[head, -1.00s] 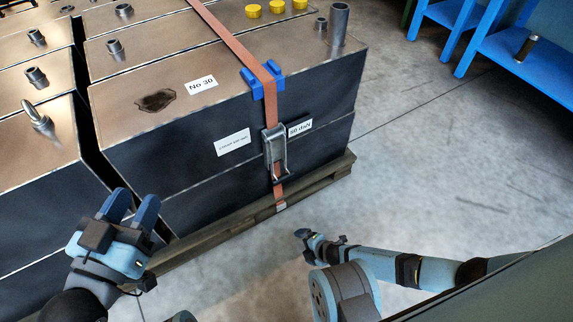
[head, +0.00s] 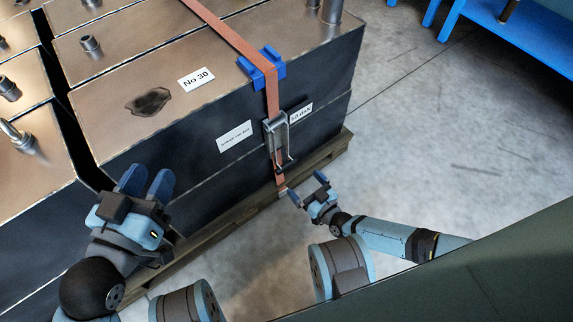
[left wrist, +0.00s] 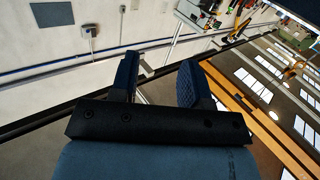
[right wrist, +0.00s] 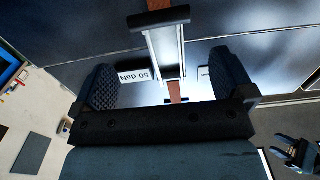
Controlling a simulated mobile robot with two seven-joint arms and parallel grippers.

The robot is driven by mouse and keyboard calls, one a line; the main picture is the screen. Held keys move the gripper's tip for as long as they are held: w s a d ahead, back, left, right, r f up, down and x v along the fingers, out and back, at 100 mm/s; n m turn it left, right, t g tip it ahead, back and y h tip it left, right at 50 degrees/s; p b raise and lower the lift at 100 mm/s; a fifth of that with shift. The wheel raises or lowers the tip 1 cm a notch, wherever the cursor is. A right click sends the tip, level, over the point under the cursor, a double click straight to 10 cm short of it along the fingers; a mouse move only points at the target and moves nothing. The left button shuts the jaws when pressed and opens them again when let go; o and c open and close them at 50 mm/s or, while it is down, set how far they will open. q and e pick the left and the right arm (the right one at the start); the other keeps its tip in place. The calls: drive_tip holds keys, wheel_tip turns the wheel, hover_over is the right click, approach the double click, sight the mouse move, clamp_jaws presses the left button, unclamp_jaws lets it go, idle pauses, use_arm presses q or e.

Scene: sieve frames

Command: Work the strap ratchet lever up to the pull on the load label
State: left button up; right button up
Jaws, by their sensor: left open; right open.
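The strap ratchet (head: 277,134) hangs on the front face of the dark crate-like load, on an orange strap (head: 272,92). Its metal lever (head: 290,160) points downward; it also shows in the right wrist view (right wrist: 151,50). The white load label (head: 301,113), reading 50 daN, is right of the ratchet; it appears upside down in the right wrist view (right wrist: 134,77). My right gripper (head: 307,187) is open and empty just below the lever, its fingers either side of it in the right wrist view (right wrist: 165,85). My left gripper (head: 147,181) is open and empty, left of the ratchet.
Another white label (head: 235,136) is left of the ratchet. A blue corner guard (head: 262,70) holds the strap at the top edge. The load stands on a wooden pallet (head: 225,213). Blue shelving (head: 515,35) is at the back right. The floor on the right is clear.

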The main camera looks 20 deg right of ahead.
sight(287, 165)
drive_tip(key=b+x, duration=0.3)
drive_tip(key=x, duration=0.5)
drive_tip(key=shift+w+f, duration=0.15)
drive_tip(key=shift+f, duration=0.05)
use_arm(q)
drive_tip(key=shift+w+a+r+m+t+h, duration=0.25)
drive_tip(key=shift+w+a+r+m+t, duration=0.25)
drive_tip(key=shift+m, duration=0.3)
drive_tip(key=shift+w+a+r+m+t+h, duration=0.15)
drive_tip(key=shift+w+a+m+t+h, duration=0.1)
drive_tip(key=shift+w+m, duration=0.45)
use_arm(e)
drive_tip(key=shift+w+a+r, duration=0.1)
drive_tip(key=shift+w+a, duration=0.2)
drive_tip(key=shift+w, duration=0.35)
use_arm(q)
drive_tip(key=shift+s, duration=0.15)
use_arm(e)
drive_tip(key=shift+c, duration=0.5)
